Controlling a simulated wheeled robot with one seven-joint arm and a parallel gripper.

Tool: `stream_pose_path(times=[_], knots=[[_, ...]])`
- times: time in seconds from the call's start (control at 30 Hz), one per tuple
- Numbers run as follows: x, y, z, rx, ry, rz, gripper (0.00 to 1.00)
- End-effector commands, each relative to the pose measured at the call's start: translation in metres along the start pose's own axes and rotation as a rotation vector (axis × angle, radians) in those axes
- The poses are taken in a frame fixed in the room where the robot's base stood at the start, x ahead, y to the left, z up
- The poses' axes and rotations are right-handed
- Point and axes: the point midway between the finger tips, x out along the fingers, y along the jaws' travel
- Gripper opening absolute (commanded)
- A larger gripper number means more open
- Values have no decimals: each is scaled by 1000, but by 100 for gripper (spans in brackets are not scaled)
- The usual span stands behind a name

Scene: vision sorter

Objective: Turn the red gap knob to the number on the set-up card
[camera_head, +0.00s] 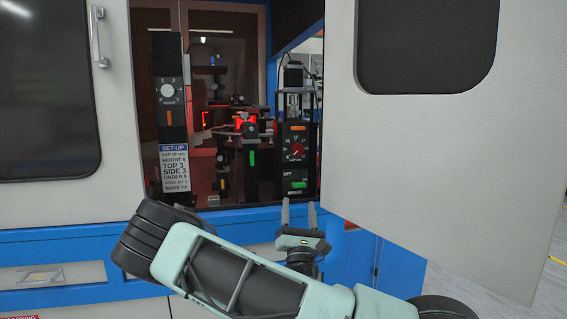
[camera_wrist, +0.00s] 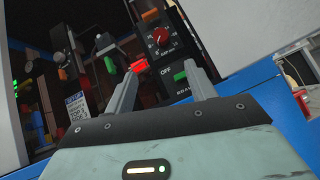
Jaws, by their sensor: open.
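The red gap knob (camera_head: 297,150) is a small red dial with a pointer and a ring of marks on a black panel inside the open machine. It also shows in the wrist view (camera_wrist: 160,36); its exact setting is too small to read. The white set-up card (camera_head: 175,168) hangs on the black post at left, headed "SET-UP"; its top line begins "GAP", with small, blurred figures, then "HEIGHT 4", "TOP 3", "SIDE 3", "UNDER 5". My gripper (camera_head: 299,212) is open and empty, in front of and below the knob, apart from it. Its fingers also show in the wrist view (camera_wrist: 163,88).
Below the knob is a green switch (camera_head: 298,184) marked "OFF"; above it is an orange tab (camera_head: 298,128). A white knob (camera_head: 167,90) sits on the left post. The open door (camera_head: 440,150) stands close at right. The blue sill (camera_head: 350,245) runs below the opening.

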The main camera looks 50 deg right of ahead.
Motion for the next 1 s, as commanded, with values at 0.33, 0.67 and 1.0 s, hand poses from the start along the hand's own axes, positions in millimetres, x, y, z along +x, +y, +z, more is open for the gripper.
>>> stream_pose_path(times=[0.33,0.67,1.0], knots=[[64,0,3,6,-1,-5,55],[131,-1,2,7,1,-5,55],[168,-1,0,6,3,-5,55]])
